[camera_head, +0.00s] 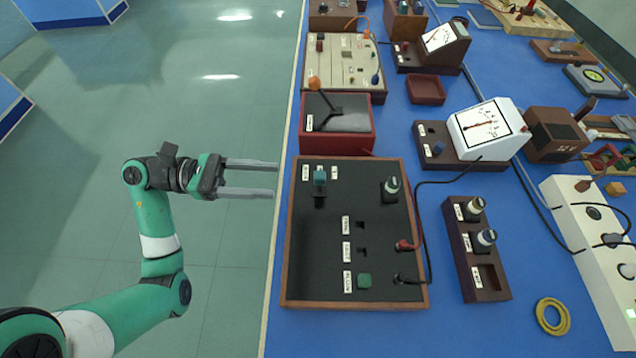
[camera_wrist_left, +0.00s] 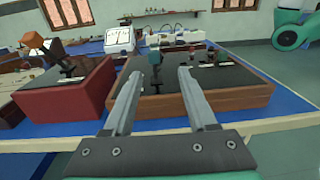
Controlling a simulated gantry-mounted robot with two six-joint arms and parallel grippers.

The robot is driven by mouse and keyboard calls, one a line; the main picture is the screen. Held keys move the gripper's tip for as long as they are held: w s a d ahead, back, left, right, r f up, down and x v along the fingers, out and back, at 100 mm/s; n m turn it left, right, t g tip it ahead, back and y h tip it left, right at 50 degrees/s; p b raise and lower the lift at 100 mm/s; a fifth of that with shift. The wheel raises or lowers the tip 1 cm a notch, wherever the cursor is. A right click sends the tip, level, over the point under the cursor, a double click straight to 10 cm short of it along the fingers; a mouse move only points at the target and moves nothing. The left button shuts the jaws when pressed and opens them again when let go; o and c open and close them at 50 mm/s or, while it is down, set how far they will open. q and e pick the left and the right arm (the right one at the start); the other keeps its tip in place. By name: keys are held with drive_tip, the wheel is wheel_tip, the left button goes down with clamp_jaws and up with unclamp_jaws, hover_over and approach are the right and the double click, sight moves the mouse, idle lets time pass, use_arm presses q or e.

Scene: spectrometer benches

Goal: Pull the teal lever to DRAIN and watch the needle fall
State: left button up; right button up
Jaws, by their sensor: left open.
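The teal lever (camera_head: 320,177) stands at the upper left of a black-topped wooden panel (camera_head: 340,265), beside small white labels too small to read. In the left wrist view the lever (camera_wrist_left: 155,57) shows between my fingers, beyond their tips. My left gripper (camera_head: 278,180) is open and empty, left of the panel's edge, level with the lever and apart from it. A white meter (camera_head: 487,128) with a dial and a dark needle stands right of the panel; it also shows in the left wrist view (camera_wrist_left: 119,40). My right gripper is not in view.
A red box with an orange-knobbed lever (camera_head: 314,83) stands just behind the panel. A green button (camera_head: 364,280), jacks and cables occupy the panel's right and front. A dark block with knobs (camera_head: 477,250) and a yellow ring (camera_head: 552,316) lie farther right.

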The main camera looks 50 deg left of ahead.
sight(320, 174)
use_arm(q)
drive_tip(key=b+x, duration=0.1)
drive_tip(key=x, duration=0.5)
drive_tip(key=b+x, duration=0.1)
drive_tip(key=x, duration=0.3)
drive_tip(key=shift+w+a+f+b, duration=0.15)
drive_tip(key=shift+w+a+b, duration=0.2)
drive_tip(key=shift+a, duration=0.1)
drive_tip(key=shift+w+d, duration=0.25)
drive_tip(key=shift+w, duration=0.05)
clamp_jaws()
